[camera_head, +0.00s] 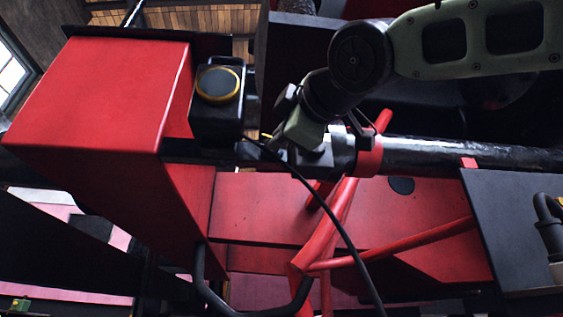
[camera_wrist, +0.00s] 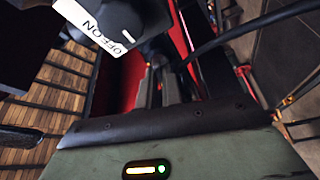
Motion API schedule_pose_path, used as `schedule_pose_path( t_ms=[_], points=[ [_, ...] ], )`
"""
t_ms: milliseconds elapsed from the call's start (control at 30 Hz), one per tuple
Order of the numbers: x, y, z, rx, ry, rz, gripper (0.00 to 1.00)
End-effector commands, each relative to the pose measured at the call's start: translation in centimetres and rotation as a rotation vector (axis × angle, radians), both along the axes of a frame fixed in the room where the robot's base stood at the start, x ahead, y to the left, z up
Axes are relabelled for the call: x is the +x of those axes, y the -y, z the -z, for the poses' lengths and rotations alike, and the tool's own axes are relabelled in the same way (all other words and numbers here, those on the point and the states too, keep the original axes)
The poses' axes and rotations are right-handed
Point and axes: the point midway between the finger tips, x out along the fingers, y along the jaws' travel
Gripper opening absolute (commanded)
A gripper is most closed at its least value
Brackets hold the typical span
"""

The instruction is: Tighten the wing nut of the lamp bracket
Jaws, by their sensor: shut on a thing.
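The lamp (camera_head: 218,108) is a black box with a yellow-ringed round face, beside the red box at the left. My gripper (camera_head: 268,150) is just right of and below it, close to the dark bracket area. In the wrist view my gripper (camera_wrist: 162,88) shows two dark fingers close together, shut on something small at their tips. The wing nut is not clearly visible; the fingers hide that spot. A small yellow bit shows near the fingers in the head view, too small to name. The lamp's black knob (camera_wrist: 121,20) with an OFF/ON label is close to my fingers.
A thick black pipe (camera_head: 450,153) with a red collar (camera_head: 369,160) runs right from the gripper. A black cable (camera_head: 335,222) hangs down in front. Red bars (camera_head: 325,240) stand below. The large red box (camera_head: 105,95) fills the left.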

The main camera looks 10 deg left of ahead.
Motion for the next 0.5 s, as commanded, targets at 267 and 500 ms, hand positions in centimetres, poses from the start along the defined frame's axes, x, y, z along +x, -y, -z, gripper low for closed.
schedule_pose_path(
  t_ms=[267,500],
  points=[
    [-0.03,-0.28,1.2,0.254,-0.067,-0.002,0.0],
    [-0.1,-0.49,1.26,0.474,-0.126,-0.002,0.0]
  ],
)
